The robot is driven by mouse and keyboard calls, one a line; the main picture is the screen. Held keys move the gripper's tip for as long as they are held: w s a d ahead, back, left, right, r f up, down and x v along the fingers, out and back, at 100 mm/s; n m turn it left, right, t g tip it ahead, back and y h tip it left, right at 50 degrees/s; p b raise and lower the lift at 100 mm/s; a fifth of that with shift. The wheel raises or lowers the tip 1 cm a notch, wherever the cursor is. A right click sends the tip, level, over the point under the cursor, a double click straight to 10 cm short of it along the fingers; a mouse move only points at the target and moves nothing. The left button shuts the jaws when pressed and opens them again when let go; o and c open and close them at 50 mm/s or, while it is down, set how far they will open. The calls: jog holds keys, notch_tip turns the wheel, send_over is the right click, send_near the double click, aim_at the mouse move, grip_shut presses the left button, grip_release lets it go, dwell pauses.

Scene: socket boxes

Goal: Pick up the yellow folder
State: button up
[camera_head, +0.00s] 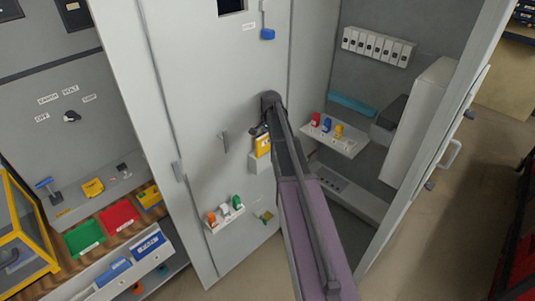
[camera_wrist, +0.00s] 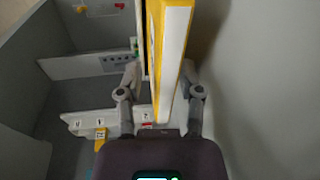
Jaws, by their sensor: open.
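The yellow folder (camera_head: 263,146) stands upright in a small pale holder (camera_head: 259,163) on the grey cabinet door in the head view. In the wrist view the folder (camera_wrist: 172,60) is a tall yellow edge with a white face, running between the two fingers. My gripper (camera_wrist: 160,78) is open, with one finger on each side of the folder and a visible gap on at least the left. In the head view my gripper (camera_head: 265,128) is at the folder's top, partly hidden by my arm.
A shelf (camera_head: 226,220) with orange, white and green items is on the door below left. An open cabinet at right holds a shelf (camera_head: 341,146) with red, blue and yellow items. Coloured bins, including a red one (camera_head: 118,216), stand at left.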

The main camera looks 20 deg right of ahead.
jog(key=shift+w+f+b, duration=0.15)
jog(key=shift+f+b, duration=0.35)
jog(key=shift+f, duration=0.35)
grip_shut()
